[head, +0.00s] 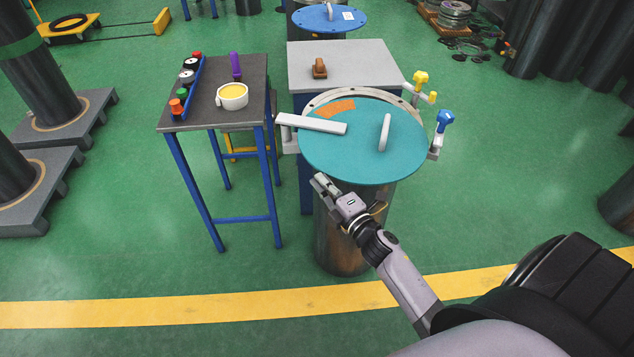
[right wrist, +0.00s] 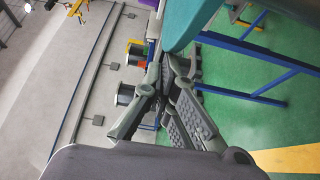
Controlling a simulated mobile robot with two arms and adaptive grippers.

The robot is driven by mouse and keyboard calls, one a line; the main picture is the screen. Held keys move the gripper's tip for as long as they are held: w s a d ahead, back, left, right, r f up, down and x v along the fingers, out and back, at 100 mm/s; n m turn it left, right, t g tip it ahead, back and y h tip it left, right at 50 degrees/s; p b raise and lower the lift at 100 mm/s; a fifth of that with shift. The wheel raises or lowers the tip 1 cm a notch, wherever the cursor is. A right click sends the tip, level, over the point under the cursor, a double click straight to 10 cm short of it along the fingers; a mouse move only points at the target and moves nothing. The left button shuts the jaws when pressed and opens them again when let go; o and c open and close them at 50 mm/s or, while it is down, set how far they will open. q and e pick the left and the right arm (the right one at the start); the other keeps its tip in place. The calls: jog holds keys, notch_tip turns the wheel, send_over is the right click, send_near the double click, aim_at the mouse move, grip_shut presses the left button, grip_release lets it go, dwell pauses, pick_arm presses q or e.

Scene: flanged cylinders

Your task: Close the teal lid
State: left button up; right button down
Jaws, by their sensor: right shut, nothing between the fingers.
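The teal lid (head: 365,158) lies over the top of a dark flanged cylinder (head: 340,230) in the head view. A strip of the pale bolted flange (head: 372,94) shows beyond its far edge; I cannot tell how large the gap beneath is. The lid has an upright white handle (head: 385,132), an orange patch (head: 336,109) and a pale bar (head: 318,124) across its left side. My right gripper (head: 317,184) is shut and empty, at the near left of the lid and below its rim. In the right wrist view the lid's edge (right wrist: 188,22) is close to the fingers.
A dark side table (head: 205,105) at left bears a cup (head: 232,96), a purple-handled tool and several coloured items. Yellow (head: 420,81) and blue (head: 444,121) valves stick out at right.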

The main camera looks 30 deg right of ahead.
aim_at(345, 172)
jog(key=d+y, duration=0.1)
jog(key=d, duration=0.2)
jog(key=d+n+y+b, duration=0.1)
jog(key=d, duration=0.3)
jog(key=shift+n, duration=0.3)
pick_arm(q)
jog(key=shift+f, duration=0.3)
pick_arm(e)
jog(key=shift+a, duration=0.15)
